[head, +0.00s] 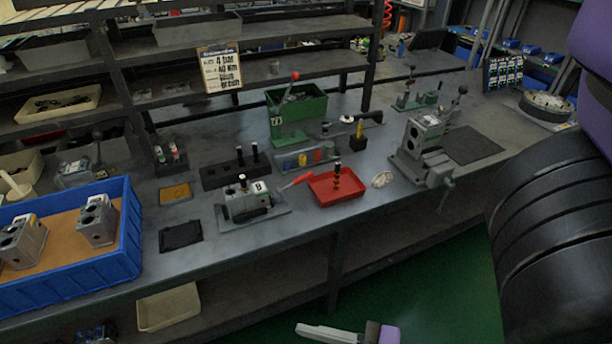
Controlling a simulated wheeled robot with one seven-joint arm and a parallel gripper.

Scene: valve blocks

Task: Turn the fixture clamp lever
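The fixture (252,212) sits on the bench in the middle of the view, with a grey valve block (246,201) in it. A clamp lever with a red handle (297,180) sticks out from its right side, tilted up to the right. The handle's end is near the red tray (322,194). Part of my gripper (330,332) shows at the bottom edge, in front of and below the bench, well apart from the lever. Only one pale finger and a purple part show. The rest is cut off, so its opening is hidden.
A blue crate (128,262) with two valve blocks stands at the left. A vise (437,167) with another block stands at the right. A green bin (297,118) is behind the fixture. A black pad (180,236) lies left of the fixture. Green floor is clear before the bench.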

